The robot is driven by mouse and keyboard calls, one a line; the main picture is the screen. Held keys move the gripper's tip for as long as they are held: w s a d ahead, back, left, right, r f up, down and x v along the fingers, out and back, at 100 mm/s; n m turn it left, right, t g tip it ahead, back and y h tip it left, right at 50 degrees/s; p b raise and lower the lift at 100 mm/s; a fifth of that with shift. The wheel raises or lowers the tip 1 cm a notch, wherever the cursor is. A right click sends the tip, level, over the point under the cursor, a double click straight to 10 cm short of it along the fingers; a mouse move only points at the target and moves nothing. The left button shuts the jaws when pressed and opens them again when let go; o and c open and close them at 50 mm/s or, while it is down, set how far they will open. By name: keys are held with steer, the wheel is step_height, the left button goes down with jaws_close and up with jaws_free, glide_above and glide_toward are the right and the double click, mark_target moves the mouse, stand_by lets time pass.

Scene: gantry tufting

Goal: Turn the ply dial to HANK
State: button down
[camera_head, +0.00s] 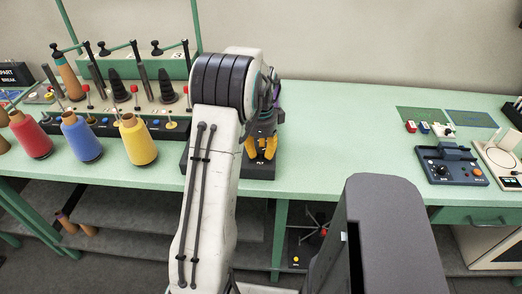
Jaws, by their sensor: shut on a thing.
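The black ply dial box (235,173) sits on the green bench right of the thread cones, with a small PLY label on its front edge. My gripper (262,149) reaches down over it, its yellow fingertips shut around the dial knob. The knob is mostly hidden by the fingers and arm. The dial's pointer and its position marks, HANK included, cannot be read.
Red (30,137), blue (81,137) and yellow (138,140) thread cones stand left of my arm, before a rack of spindles. A dark blue device with a knob (451,166) stands at the right. The bench (340,150) between is clear.

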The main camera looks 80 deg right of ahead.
mark_target(261, 150)
steer(key=shift+a+f, duration=0.1)
steer(key=shift+f, duration=0.05)
steer(key=c, duration=0.9)
jaws_free()
step_height(261, 150, up, 12)
steer(key=shift+r, duration=0.1)
stand_by(0.8)
